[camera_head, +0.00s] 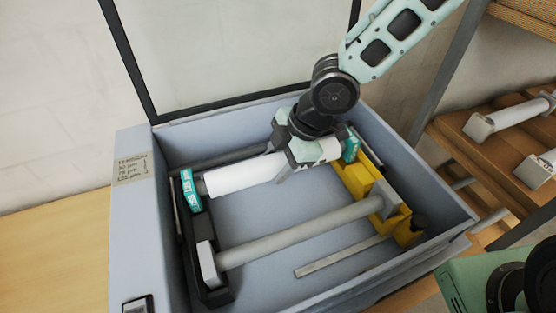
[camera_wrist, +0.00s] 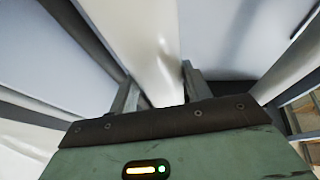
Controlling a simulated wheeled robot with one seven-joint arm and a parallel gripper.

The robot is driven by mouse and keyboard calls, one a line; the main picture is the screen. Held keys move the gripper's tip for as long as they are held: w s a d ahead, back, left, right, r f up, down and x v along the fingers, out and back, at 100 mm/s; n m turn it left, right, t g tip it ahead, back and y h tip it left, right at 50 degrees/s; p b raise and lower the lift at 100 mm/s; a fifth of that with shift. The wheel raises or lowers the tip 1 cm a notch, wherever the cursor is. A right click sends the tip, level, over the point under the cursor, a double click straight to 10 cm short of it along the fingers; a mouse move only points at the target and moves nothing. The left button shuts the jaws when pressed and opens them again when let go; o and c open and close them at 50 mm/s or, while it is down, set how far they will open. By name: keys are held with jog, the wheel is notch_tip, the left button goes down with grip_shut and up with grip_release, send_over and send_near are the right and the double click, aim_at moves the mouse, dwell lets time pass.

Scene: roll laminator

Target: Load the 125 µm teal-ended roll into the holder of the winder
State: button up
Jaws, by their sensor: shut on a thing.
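The white roll with teal ends (camera_head: 243,175) is inside the open grey-blue machine box (camera_head: 138,215). Its left teal end (camera_head: 190,188) is at the black holder bracket (camera_head: 216,285) on the left. Its right teal end (camera_head: 351,146) is by the yellow holder bracket (camera_head: 354,183) on the right. I cannot tell whether either end is seated. My gripper (camera_head: 305,163) is shut on the roll right of its middle, from above. In the wrist view the white roll (camera_wrist: 155,50) runs between the two fingers (camera_wrist: 160,95).
A grey bar with pale square ends (camera_head: 300,233) lies across the box in front of the roll. A thin metal strip (camera_head: 340,257) is on the box floor. The lid (camera_head: 230,45) stands open behind. Wooden shelves with other rolls (camera_head: 508,115) are at right.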

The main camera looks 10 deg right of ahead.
jog(key=shift+f+b, duration=0.35)
jog(key=shift+f, duration=0.2)
jog(key=o, duration=1.5)
jog(key=shift+c, duration=0.2)
